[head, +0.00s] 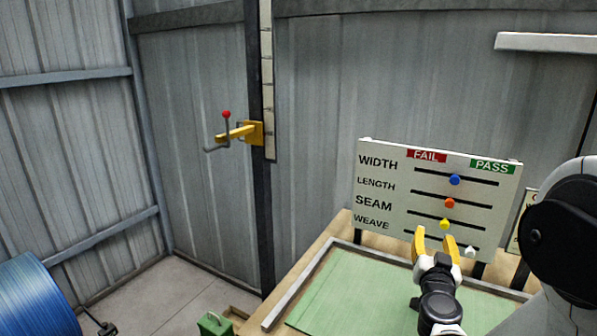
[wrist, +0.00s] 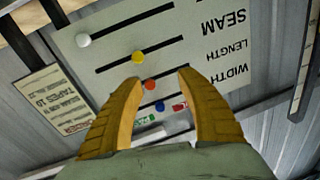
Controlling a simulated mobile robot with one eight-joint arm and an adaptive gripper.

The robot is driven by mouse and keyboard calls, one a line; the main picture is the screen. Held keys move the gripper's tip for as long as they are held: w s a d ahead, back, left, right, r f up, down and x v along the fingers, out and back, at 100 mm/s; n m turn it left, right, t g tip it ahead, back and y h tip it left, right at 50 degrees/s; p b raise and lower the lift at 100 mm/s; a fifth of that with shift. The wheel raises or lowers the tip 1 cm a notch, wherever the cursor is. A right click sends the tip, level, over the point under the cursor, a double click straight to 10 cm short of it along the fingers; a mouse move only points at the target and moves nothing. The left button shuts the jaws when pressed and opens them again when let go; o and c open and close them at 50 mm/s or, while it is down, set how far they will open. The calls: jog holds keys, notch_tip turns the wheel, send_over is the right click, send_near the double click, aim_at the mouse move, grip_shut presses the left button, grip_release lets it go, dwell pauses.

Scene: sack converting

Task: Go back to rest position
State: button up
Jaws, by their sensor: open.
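My gripper (head: 434,243) is open and empty, with its yellow fingers pointing up in front of the lower part of the white inspection board (head: 385,172). In the wrist view, the two fingers (wrist: 158,88) stand apart with the board (wrist: 225,80) beyond them. The board has sliders: a blue knob (head: 454,180) on WIDTH, an orange knob (head: 449,203) on LENGTH, a yellow knob (head: 444,224) on SEAM, and a white knob (head: 470,252) on WEAVE. The blue, orange and yellow knobs sit near mid-slot; the white one is toward the right end.
A green mat (head: 345,285) lies on the wooden table below the board. A blue roll (head: 35,295) stands at lower left. A yellow bracket with a red-tipped lever (head: 240,132) is on the wall post. A printed sign (wrist: 55,98) hangs beside the board.

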jog(key=s+a+r+n+y, duration=0.25)
jog(key=a+y, duration=0.25)
jog(key=a, duration=0.4)
jog(key=s+a+r+n+y, duration=0.2)
jog(key=a+r+n+y, duration=0.15)
jog(key=a, duration=0.55)
jog(key=s+a+f+g, duration=0.1)
jog(key=s+f+g, duration=0.3)
jog(key=s, duration=0.6)
jog(key=s+a+f+g, duration=0.1)
jog(key=s+f+g, duration=0.4)
jog(key=s, duration=0.6)
jog(key=shift+f+n, duration=0.4)
jog(key=shift+f, duration=0.2)
